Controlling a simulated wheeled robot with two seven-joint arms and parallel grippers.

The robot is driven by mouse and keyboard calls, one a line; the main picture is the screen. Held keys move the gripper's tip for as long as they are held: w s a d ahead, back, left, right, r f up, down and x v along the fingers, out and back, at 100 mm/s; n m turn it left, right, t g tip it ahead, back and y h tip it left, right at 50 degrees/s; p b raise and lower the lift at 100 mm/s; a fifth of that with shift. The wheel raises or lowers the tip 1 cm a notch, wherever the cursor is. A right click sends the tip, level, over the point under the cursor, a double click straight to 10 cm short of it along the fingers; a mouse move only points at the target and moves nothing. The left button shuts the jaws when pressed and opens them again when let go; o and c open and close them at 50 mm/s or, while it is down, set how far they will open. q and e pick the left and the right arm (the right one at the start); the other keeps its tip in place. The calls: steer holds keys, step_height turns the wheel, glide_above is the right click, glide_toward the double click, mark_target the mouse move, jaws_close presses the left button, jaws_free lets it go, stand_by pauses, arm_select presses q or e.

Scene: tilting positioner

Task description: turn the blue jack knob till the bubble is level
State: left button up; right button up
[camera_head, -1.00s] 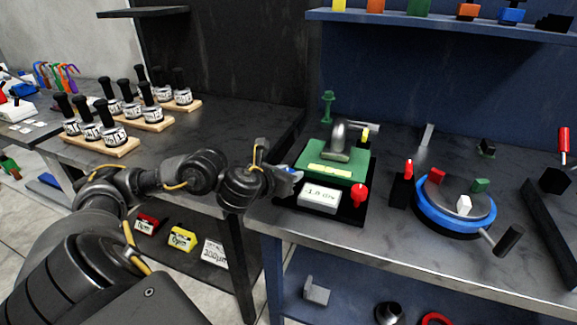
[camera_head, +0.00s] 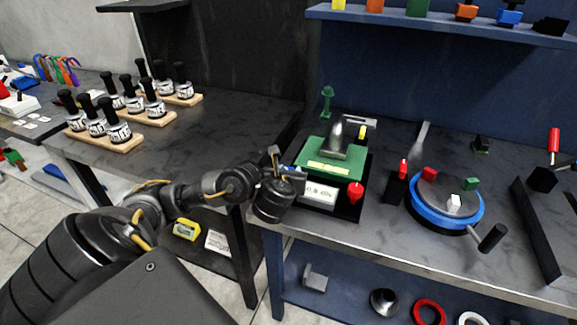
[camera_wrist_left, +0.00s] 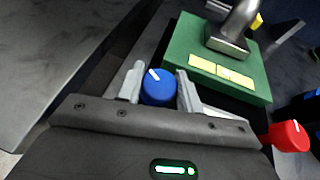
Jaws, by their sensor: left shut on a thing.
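The blue jack knob (camera_wrist_left: 158,90) has a white pointer line and sits at the near edge of the green tilting plate (camera_wrist_left: 215,57). My left gripper (camera_wrist_left: 159,84) is shut on the knob, one finger against each side. In the head view my left gripper (camera_head: 287,170) is at the left side of the device and mostly hides the knob. The green plate (camera_head: 328,157) carries a grey metal fixture and pale yellow strips. A white display (camera_head: 319,193) in front of it shows small digits, near 0.6. I cannot make out a bubble. My right gripper is not in view.
A red knob (camera_head: 355,191) stands right of the display, and it also shows in the left wrist view (camera_wrist_left: 288,136). A blue-rimmed turntable (camera_head: 446,212) with a handle is farther right. Black-handled pieces on wooden blocks (camera_head: 105,142) stand on the left table.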

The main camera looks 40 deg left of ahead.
arm_select(q)
steer(key=shift+r+n+g+y+p, duration=0.1)
steer(key=shift+n+g+y+p, duration=0.3)
steer(key=shift+n+y, duration=0.15)
steer(key=shift+n+g+y+p, duration=0.3)
steer(key=shift+n+y, duration=0.25)
steer(key=shift+n+g, duration=0.4)
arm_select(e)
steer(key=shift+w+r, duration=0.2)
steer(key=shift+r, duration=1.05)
arm_select(q)
steer(key=shift+y, duration=0.3)
steer(key=o, duration=1)
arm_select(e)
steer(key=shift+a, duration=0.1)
